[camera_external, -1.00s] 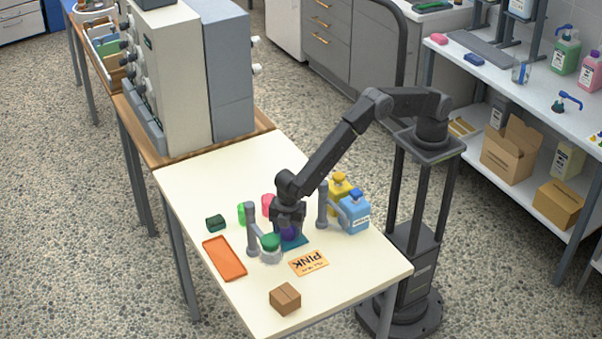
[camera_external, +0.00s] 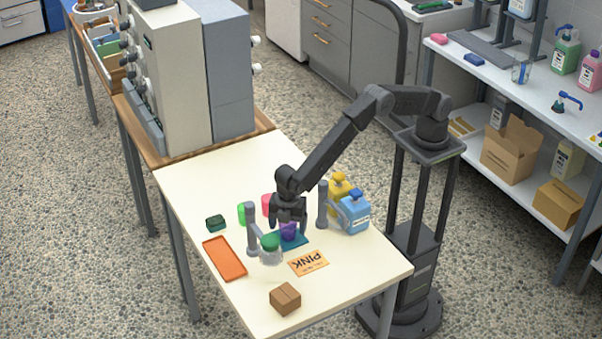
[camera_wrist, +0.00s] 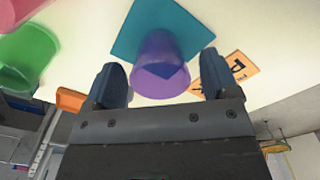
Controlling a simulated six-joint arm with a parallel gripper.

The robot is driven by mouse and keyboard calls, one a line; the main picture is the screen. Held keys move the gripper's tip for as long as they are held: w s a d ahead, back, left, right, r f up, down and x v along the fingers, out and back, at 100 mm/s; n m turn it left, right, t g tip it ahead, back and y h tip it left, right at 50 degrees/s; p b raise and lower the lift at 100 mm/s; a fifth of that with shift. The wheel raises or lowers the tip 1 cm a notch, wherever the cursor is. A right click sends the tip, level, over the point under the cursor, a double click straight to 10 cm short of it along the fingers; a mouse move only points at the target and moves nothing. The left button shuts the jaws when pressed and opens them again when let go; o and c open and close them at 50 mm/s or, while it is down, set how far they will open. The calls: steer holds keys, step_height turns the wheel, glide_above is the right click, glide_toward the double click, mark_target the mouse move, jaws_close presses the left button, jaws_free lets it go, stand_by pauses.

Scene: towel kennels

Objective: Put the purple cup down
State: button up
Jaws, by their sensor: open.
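The purple cup (camera_external: 289,231) stands on a teal square mat (camera_external: 299,241) on the cream table. In the wrist view the purple cup (camera_wrist: 160,65) rests over the teal mat (camera_wrist: 135,40), beyond and between my fingertips. My gripper (camera_external: 288,215) is just above the cup; its fingers are spread and it holds nothing. The wrist view also shows my gripper (camera_wrist: 163,85) open, with a gap between each finger and the cup.
Close by stand a green cup (camera_external: 242,213), a pink cup (camera_external: 267,204), a green-topped jar (camera_external: 270,249), grey posts (camera_external: 252,230), and yellow (camera_external: 339,190) and blue (camera_external: 355,214) bottles.

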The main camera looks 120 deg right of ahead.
steer(key=s+d+r+m+t, duration=0.15)
steer(key=s+r, duration=0.25)
steer(key=r, duration=0.7)
steer(key=s+d+r+m, duration=0.1)
steer(key=s+d+r, duration=0.2)
steer(key=r, duration=0.9)
steer(key=s+d+r+m+t, duration=0.25)
steer(key=s+r, duration=0.35)
steer(key=s, duration=0.4)
steer(key=s+d+f+m, duration=0.1)
steer(key=s+d+m, duration=0.1)
steer(key=s, duration=0.8)
steer(key=s+d+f+m+t, duration=0.1)
steer(key=s+d+m, duration=0.1)
steer(key=s, duration=0.8)
steer(key=shift+s+d+f+t, duration=0.2)
steer(key=shift+s+f+t, duration=0.1)
steer(key=shift+s, duration=0.05)
steer(key=shift+c, duration=0.5)
